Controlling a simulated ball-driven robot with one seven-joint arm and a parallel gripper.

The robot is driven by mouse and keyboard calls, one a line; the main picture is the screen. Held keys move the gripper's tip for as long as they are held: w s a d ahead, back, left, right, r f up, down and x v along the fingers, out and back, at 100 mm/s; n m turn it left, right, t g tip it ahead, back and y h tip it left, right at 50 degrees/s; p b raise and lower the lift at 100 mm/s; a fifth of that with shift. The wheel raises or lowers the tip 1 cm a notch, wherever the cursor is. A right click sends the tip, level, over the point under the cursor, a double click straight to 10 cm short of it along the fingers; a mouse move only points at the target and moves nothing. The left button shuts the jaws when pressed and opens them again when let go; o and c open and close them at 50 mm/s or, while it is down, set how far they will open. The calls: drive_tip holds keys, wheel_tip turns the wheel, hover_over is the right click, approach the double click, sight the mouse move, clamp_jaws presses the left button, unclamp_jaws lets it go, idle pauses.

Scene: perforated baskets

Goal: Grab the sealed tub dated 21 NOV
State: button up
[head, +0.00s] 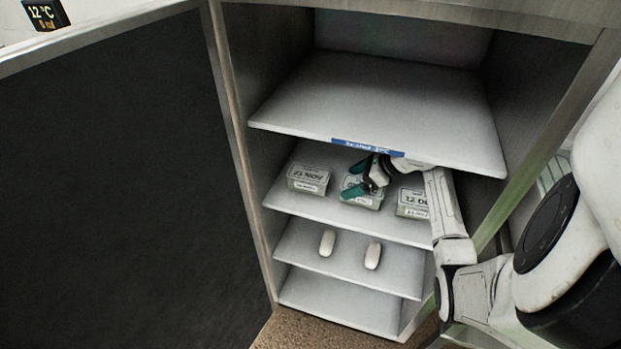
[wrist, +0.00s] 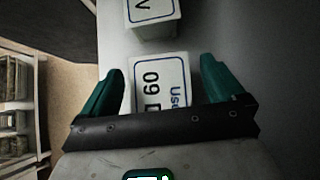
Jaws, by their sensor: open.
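Three clear tubs with pale labelled lids stand in a row on the second shelf in the head view. On the left tub (head: 308,180) the lid print is too small to read surely. The middle tub (head: 362,202) is partly behind my gripper (head: 356,179). The right tub (head: 412,204) shows "12 D". In the wrist view my gripper (wrist: 160,82) is open, its teal fingers on either side of a tub (wrist: 158,75) reading "Use" and "09 D". Beyond the fingertips, a neighbouring tub (wrist: 152,14) shows only a "V". Contact cannot be told.
The shelf (head: 335,209) holding the tubs has a shelf with a blue strip (head: 367,148) close above it. Two white rounded items (head: 327,243) lie one shelf below. The open dark door (head: 120,170) is at the left. The top and bottom shelves look empty.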

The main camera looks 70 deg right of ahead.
sight(311, 174)
drive_tip(key=w, duration=0.3)
drive_tip(key=w+p, duration=0.1)
drive_tip(key=w, duration=0.2)
drive_tip(key=w+a, duration=0.1)
drive_tip(key=w, duration=0.2)
drive_tip(key=shift+w+a+r+p, duration=0.1)
drive_tip(key=shift+w+p, duration=0.35)
drive_tip(key=shift+w, duration=0.8)
drive_tip(key=shift+x, duration=1.2)
drive_tip(key=shift+w+f, duration=0.25)
drive_tip(key=shift+f, duration=0.05)
drive_tip(key=c, duration=1.3)
